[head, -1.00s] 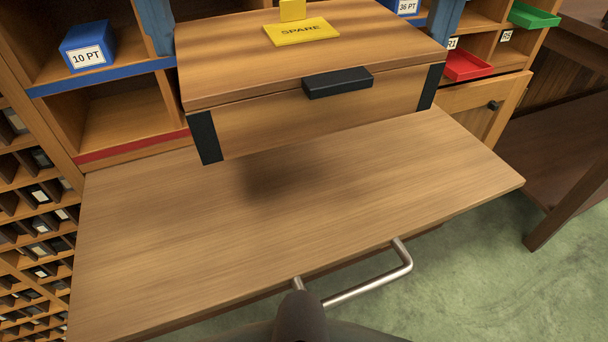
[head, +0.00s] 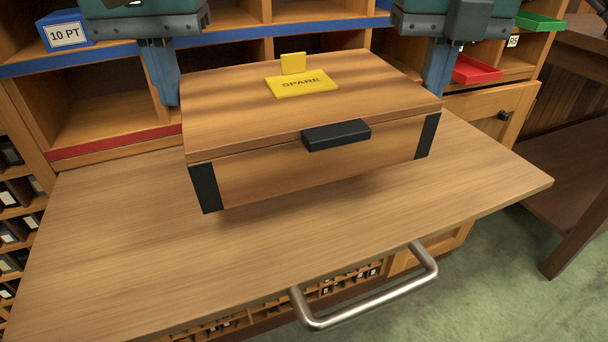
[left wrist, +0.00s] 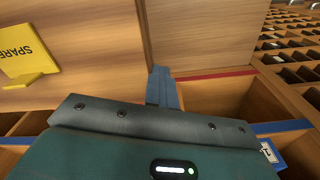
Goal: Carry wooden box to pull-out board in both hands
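The wooden box (head: 300,165) is closed, with black corners, a black front catch and a yellow SPARE plate (head: 302,84) on its lid. It is level just above the pull-out board (head: 110,235), with a shadow under its front edge; I cannot tell whether its rear touches. My left gripper (head: 162,85) is at the box's left side and my right gripper (head: 437,80) at its right side. In the left wrist view, blue fingers (left wrist: 162,88) reach to the box's side (left wrist: 95,55). The fingertip gaps are hidden.
A type cabinet stands behind, with a blue 10 PT bin (head: 66,31), a red tray (head: 476,70) and a green tray (head: 540,21). The board's front is clear, with a metal handle (head: 370,305) along its edge. A dark table (head: 570,165) is at right.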

